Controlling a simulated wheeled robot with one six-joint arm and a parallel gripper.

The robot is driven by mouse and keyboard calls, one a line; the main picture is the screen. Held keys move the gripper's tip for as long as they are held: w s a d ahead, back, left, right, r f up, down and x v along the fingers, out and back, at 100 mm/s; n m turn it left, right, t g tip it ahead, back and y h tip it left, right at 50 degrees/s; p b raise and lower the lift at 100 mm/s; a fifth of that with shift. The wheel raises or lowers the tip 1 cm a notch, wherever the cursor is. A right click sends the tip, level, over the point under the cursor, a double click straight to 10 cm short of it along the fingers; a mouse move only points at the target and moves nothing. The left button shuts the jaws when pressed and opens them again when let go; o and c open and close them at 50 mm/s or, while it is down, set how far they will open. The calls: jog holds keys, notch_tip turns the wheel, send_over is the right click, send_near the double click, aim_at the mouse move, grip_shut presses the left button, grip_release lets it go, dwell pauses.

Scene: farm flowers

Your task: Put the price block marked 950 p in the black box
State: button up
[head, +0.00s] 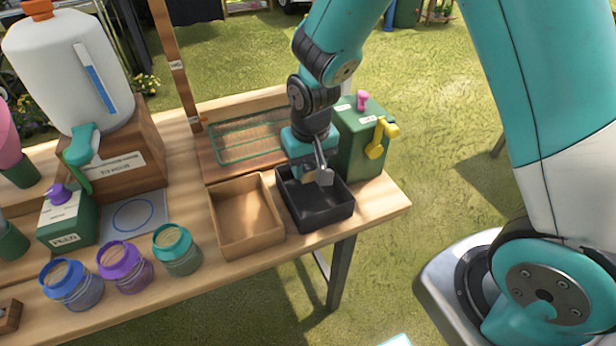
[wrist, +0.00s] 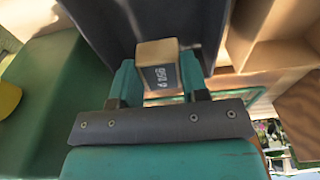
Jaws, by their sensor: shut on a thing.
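The price block (wrist: 160,68) is a small tan block with a dark face reading 950 p in the wrist view. My gripper (wrist: 161,82) is shut on it, one teal finger on each side. The black box (head: 330,214) is an open square tray at the table's right end in the head view. My gripper (head: 320,176) points down over this box in the head view. Dark walls of the box (wrist: 105,25) surround the block's upper side in the wrist view. I cannot tell whether the block touches the box floor.
An open wooden tray (head: 246,240) stands directly left of the black box. A green box (head: 358,158) with pink and yellow knobs stands close behind and to the right. The table edge is close in front.

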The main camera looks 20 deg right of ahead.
aim_at(308, 178)
jog(key=shift+f, duration=2)
jog(key=shift+f, duration=0.15)
jog(key=o, duration=1.1)
jog(key=shift+c, duration=0.2)
jog(key=r, duration=0.8)
jog(key=s+r, duration=0.1)
jog(key=r, duration=0.3)
jog(key=s+a+r+n+y, duration=0.2)
jog(key=s+r, duration=0.4)
jog(key=s, duration=0.3)
jog(key=s+a+r+n+g+y, duration=0.1)
jog(key=s+r+n, duration=0.4)
jog(key=s, duration=0.5)
jog(key=shift+a+r+y, duration=0.45)
jog(key=shift+a+y, duration=0.05)
jog(key=shift+a, duration=0.3)
